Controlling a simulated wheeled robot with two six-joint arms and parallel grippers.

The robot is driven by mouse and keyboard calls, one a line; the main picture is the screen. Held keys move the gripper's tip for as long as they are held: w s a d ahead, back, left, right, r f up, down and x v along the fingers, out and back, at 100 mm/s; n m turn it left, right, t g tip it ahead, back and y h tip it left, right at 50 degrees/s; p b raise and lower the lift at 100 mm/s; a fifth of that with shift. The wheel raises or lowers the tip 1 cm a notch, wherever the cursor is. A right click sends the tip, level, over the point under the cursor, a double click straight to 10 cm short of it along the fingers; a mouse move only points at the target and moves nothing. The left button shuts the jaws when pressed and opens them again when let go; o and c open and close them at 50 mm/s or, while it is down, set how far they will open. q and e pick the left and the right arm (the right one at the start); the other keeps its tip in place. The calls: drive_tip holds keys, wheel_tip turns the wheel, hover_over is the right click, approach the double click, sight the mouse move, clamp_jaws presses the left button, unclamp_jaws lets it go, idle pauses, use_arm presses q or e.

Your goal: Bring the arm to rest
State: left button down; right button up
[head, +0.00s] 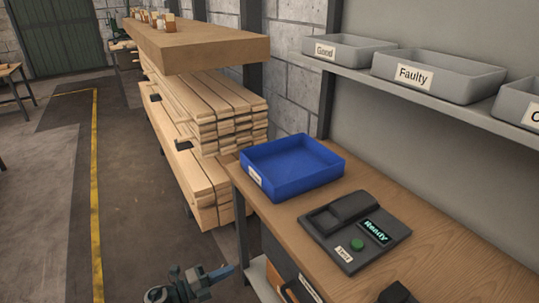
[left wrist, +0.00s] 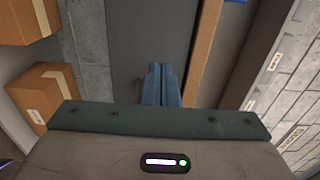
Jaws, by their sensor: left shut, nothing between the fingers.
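My left gripper (head: 228,270) is low in the head view, left of the workbench's front edge and apart from it. Its blue fingers point right. My right gripper does not show.
The wooden workbench (head: 460,232) carries a blue tray (head: 290,172) and a black tester (head: 352,235) reading "Ready". A dark object at the bottom edge is cut off. Grey bins (head: 440,74) stand on a shelf above. Stacked timber (head: 215,110) lies behind. Cardboard boxes (left wrist: 48,92) show in the left wrist view.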

use_arm(q)
drive_tip(key=s+a+f+n+y+p, duration=0.1)
drive_tip(key=s+a+f+n+y, duration=0.4)
drive_tip(key=f+n, duration=0.3)
drive_tip(key=s+a+f+n+t+y, duration=0.1)
drive_tip(key=s+a+f+n+y, duration=0.4)
drive_tip(key=f, duration=0.5)
drive_tip(key=s+a+f+n+y+p, duration=0.1)
drive_tip(key=s+a+f+n+y, duration=0.35)
drive_tip(key=f+n, duration=0.35)
drive_tip(key=s+f+n+g, duration=0.3)
drive_tip(key=s+f+g, duration=0.2)
drive_tip(key=s, duration=0.9)
drive_tip(key=s+f+n+g+y+p, duration=0.1)
drive_tip(key=s+f+n+g, duration=0.3)
drive_tip(key=s+f, duration=0.5)
drive_tip(key=s+g, duration=0.1)
drive_tip(key=s, duration=0.4)
drive_tip(key=shift+s+f+n, duration=0.15)
drive_tip(key=shift+s+n, duration=0.1)
drive_tip(key=shift+n, duration=0.05)
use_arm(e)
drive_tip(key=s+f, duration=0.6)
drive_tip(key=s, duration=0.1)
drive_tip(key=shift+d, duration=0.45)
